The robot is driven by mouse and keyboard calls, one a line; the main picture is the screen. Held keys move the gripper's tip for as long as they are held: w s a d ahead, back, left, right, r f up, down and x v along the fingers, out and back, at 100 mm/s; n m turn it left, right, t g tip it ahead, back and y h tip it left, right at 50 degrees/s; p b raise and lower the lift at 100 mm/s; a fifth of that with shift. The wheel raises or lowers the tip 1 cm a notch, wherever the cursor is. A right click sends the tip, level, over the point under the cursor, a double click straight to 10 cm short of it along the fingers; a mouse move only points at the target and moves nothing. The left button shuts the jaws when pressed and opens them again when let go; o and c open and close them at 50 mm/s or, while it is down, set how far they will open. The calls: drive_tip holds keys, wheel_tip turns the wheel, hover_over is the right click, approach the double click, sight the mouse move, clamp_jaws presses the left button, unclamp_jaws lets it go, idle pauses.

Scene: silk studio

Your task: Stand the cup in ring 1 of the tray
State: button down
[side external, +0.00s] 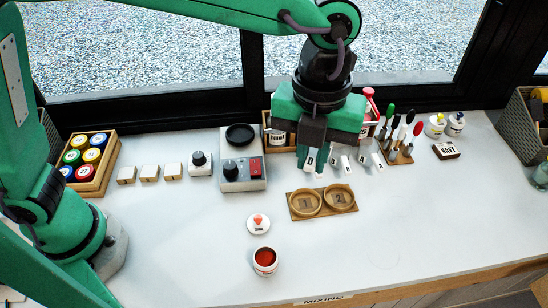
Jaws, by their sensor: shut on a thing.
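A white cup (265,262) with red-orange contents stands upright on the table at the front centre. The brown tray (322,216) lies behind it, with two tan rings: ring 1 (305,203) on the left and ring 2 (340,198) on the right. Both rings look empty. My gripper (315,165) is low behind the tray, in front of the wooden rack and well away from the front cup. It is shut on a small white thing, mostly hidden between and behind the jaws; I cannot tell exactly what it is.
Several white marked pieces (364,158) lie right of my gripper. The wooden rack (267,127) holds jars behind it. A grey device (243,172) stands left. The right front table is clear.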

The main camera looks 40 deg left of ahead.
wheel_tip(320, 180, down, 16)
drive_tip(key=d, duration=0.1)
drive_tip(key=shift+s+r, duration=0.15)
drive_tip(key=shift+s, duration=0.25)
drive_tip(key=shift+w+a, duration=0.1)
drive_tip(key=shift+w+a+f, duration=0.3)
drive_tip(key=shift+w+a, duration=0.5)
drive_tip(key=shift+w+a+f, duration=0.25)
drive_tip(key=shift+w+a, duration=0.55)
drive_tip(key=shift+a+f, duration=0.1)
drive_tip(key=shift+f, duration=1.3)
drive_tip(key=shift+f, duration=0.4)
drive_tip(key=c, duration=1.3)
unclamp_jaws()
drive_tip(key=shift+c, duration=0.2)
